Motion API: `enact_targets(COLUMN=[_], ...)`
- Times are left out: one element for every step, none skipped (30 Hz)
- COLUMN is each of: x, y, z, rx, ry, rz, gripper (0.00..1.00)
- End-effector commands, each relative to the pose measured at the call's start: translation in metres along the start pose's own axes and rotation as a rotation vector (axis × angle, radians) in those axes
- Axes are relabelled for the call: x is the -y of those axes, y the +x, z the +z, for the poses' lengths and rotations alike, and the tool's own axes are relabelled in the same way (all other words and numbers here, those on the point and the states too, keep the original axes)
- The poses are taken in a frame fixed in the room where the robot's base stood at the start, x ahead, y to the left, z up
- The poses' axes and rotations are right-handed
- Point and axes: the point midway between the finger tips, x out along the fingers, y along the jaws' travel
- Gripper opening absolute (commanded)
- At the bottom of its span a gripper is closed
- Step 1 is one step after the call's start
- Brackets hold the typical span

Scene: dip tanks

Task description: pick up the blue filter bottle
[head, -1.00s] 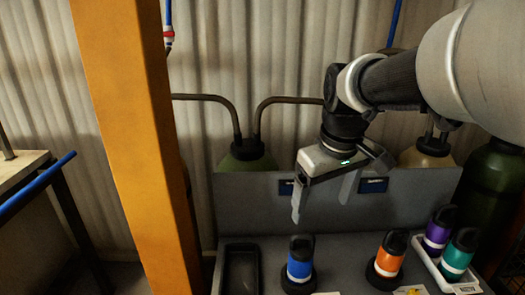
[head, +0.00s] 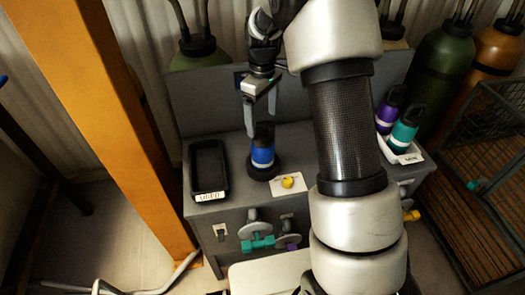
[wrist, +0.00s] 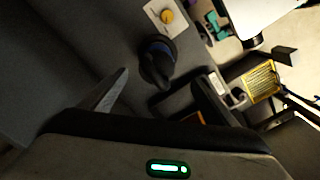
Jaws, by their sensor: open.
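The blue filter bottle (head: 263,156) stands upright on the grey bench in a round black base, with a black cap; the wrist view shows it from above (wrist: 157,62). My gripper (head: 260,118) is open and empty. In the head view its fingers point down just behind and above the bottle's cap, one to each side; whether they touch it I cannot tell. In the wrist view one grey finger (wrist: 112,90) shows left of the bottle, and I cannot make out the other clearly.
A black tray (head: 208,170) labelled USED lies left of the bottle. A yellow item (head: 288,182) on a white card is at front right. Purple (head: 387,112) and teal (head: 404,132) bottles stand in a white tray. An orange post (head: 120,110) rises at left; a wire cage (head: 485,160) is at right.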

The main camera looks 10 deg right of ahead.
Motion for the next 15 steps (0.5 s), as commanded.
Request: enact_targets(x=[0.001, 0.001, 0.0, 0.0, 0.0, 0.0, 0.0, 0.0, 0.0, -0.001, -0.001, -0.002, -0.003, -0.003, -0.005], y=[0.011, 0.016, 0.021, 0.025, 0.028, 0.031, 0.033, 0.035, 0.036, 0.038, 0.041, 0.045, 0.049, 0.053, 0.06], z=[0.001, 0.001, 0.001, 0.001, 0.0, 0.0, 0.0, 0.0, 0.0, 0.0, 0.0, 0.0, -0.001, -0.001, -0.002], rx=[0.004, 0.003, 0.003, 0.003, 0.002, 0.002, 0.001, 0.001, 0.001, 0.001, 0.001, 0.002, 0.003, 0.003, 0.003], ry=[0.0, 0.0, -0.001, -0.001, -0.001, 0.0, 0.0, 0.0, 0.0, 0.0, 0.0, 0.001, 0.001, 0.001, 0.001], rz=[-0.003, -0.002, -0.002, -0.001, 0.0, 0.0, 0.0, 0.0, 0.001, 0.0, 0.0, -0.001, -0.001, -0.002, -0.002], gripper=[0.82, 0.82, 0.82, 0.82, 0.82, 0.82, 0.82, 0.82, 0.82, 0.82, 0.82, 0.82, 0.82, 0.82, 0.82])
